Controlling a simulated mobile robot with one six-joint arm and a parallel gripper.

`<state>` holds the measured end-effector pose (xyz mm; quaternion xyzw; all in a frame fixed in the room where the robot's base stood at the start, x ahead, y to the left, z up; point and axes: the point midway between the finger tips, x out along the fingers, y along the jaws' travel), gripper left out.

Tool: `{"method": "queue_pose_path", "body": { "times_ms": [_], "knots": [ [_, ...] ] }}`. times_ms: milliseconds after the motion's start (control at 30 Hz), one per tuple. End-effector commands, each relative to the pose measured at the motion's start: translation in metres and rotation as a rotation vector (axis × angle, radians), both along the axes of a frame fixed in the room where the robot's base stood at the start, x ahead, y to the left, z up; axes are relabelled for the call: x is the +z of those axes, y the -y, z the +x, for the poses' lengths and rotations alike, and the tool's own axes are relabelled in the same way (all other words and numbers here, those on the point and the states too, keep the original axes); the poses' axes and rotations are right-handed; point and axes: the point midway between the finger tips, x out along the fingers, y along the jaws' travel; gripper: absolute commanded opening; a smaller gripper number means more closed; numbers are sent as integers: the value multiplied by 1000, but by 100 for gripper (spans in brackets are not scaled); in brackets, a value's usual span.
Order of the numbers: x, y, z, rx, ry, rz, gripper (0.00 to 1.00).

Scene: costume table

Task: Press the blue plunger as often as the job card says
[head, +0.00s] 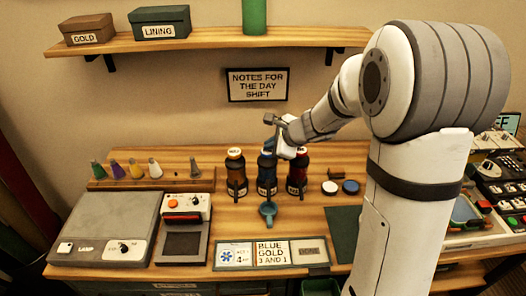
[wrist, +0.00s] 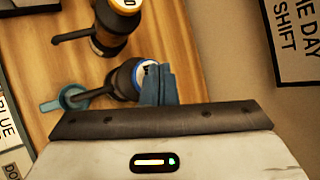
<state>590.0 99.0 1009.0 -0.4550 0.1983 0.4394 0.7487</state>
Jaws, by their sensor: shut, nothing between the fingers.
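Three dark pump bottles stand in a row on the bench in the head view: one with an orange ring (head: 236,172), the blue one (head: 267,182) in the middle and one with a red ring (head: 298,178). The blue bottle's ringed top shows in the wrist view (wrist: 140,72). My gripper (head: 269,146) is shut and empty at the top of the blue bottle. Its fingertips (wrist: 158,84) partly hide the plunger; I cannot tell whether they touch it. The job card (head: 271,253) reads "BLUE GOLD 3 AND 1".
A small teal cup (head: 268,211) stands in front of the blue bottle, under its spout. Coloured cones (head: 155,168) line the back left. Two round lids (head: 350,187) lie right of the bottles.

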Motion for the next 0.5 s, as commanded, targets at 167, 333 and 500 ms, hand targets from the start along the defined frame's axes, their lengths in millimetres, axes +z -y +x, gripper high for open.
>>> {"method": "queue_pose_path", "body": {
  "times_ms": [167, 333, 500],
  "knots": [
    [-3, 0, 0, 0, 0, 0, 0],
    [-5, 0, 0, 0, 0, 0, 0],
    [-7, 0, 0, 0, 0, 0, 0]
  ]
}}
